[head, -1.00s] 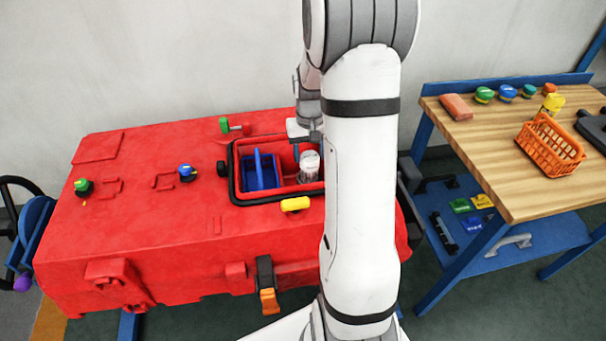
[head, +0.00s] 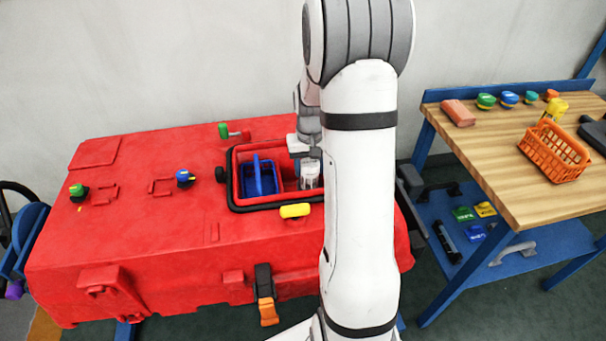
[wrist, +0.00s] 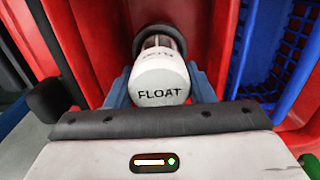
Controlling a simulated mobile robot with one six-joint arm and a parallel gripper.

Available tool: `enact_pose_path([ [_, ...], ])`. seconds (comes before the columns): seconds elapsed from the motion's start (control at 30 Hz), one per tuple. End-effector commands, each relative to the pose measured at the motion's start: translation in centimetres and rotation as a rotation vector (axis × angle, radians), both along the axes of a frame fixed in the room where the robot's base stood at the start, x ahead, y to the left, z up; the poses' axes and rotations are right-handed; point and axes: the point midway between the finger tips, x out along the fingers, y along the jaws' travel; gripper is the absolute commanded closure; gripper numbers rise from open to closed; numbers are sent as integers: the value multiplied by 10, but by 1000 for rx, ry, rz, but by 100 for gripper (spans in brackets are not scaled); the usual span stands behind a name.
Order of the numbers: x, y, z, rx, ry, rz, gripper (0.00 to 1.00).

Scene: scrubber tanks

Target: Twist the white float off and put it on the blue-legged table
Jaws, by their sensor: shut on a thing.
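The white float (wrist: 160,78), a capped cylinder marked FLOAT, sits inside the red tank opening; its far end meets a dark ring. It also shows in the head view (head: 309,172), partly hidden by my arm. My gripper (wrist: 160,88) is shut on the float, with a blue finger on each side of it. In the head view my gripper (head: 308,158) is partly hidden behind my arm. The blue-legged table (head: 490,172) with a wooden top stands at the right.
A blue basket (head: 260,180) sits in the opening left of the float. A yellow handle (head: 295,210) lies at its front edge. The tabletop holds an orange basket (head: 555,150), a sponge-like block (head: 458,113) and several coloured caps along the back. The tabletop's front left is clear.

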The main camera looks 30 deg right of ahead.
Motion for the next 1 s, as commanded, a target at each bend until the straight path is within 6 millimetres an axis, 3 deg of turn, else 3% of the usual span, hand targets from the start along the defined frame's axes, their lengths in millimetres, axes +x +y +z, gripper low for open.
enact_pose_path([
  [0.13, 1, 2, 0, 2, -1, 78, 85],
  [0.2, 1, 2, 0, 2, -1, 116, 96],
  [0.27, 1, 2, 0, 2, -1, 129, 100],
  [0.97, 0, 2, 0, 3, 0, 254, 100],
  [1.0, 0, 2, 0, 3, 0, 254, 51],
])
